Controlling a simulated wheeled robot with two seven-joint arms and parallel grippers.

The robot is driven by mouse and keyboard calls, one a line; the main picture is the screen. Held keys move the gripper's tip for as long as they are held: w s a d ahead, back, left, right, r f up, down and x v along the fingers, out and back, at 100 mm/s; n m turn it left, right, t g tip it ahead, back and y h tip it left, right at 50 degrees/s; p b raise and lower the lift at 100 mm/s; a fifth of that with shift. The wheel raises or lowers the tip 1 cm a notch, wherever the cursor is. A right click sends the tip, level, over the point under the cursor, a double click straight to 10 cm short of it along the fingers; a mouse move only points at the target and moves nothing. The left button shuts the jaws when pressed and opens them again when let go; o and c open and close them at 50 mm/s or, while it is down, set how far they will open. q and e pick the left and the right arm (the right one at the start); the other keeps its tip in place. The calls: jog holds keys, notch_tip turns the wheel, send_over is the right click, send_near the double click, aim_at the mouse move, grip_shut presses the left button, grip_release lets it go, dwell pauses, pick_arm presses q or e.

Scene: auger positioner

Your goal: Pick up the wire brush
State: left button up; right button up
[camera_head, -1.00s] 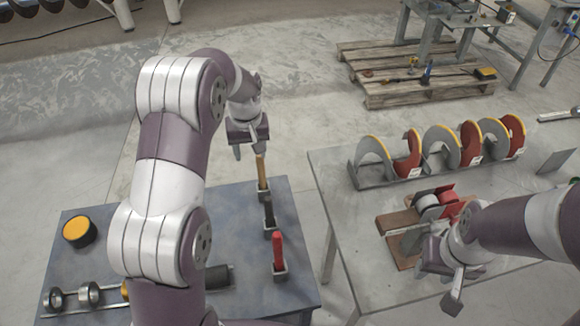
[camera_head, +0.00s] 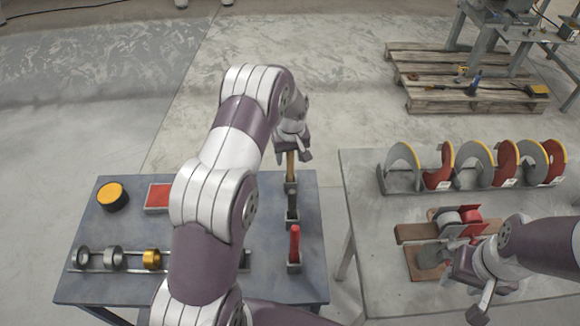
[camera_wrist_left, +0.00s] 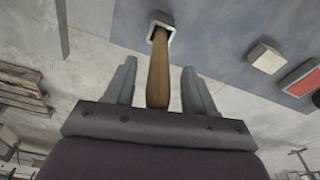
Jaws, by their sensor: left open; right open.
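The wire brush appears to be the tool with the wooden handle (camera_head: 290,167), upright in a small square holder at the far right of the blue-grey table; its bristles are hidden. My left gripper (camera_head: 291,156) is at the top of this handle. In the left wrist view, the wooden handle (camera_wrist_left: 158,82) runs between the two open fingers of my left gripper (camera_wrist_left: 159,68), with a gap on each side. The handle's far end is in the pale square holder (camera_wrist_left: 163,27). My right gripper (camera_head: 456,283) is open and empty above the grey table.
A black tool (camera_head: 292,206) and a red-handled tool (camera_head: 295,243) stand in holders nearer me. The blue-grey table (camera_head: 115,255) also bears a yellow-topped disc (camera_head: 112,196), a red tray (camera_head: 159,196) and rings (camera_head: 113,257). Augers (camera_head: 470,166) stand on the right table.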

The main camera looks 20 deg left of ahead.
pick_arm(q)
jog(key=shift+w+f, duration=0.2)
jog(key=shift+f, duration=0.35)
jog(key=shift+r, duration=0.1)
grip_shut()
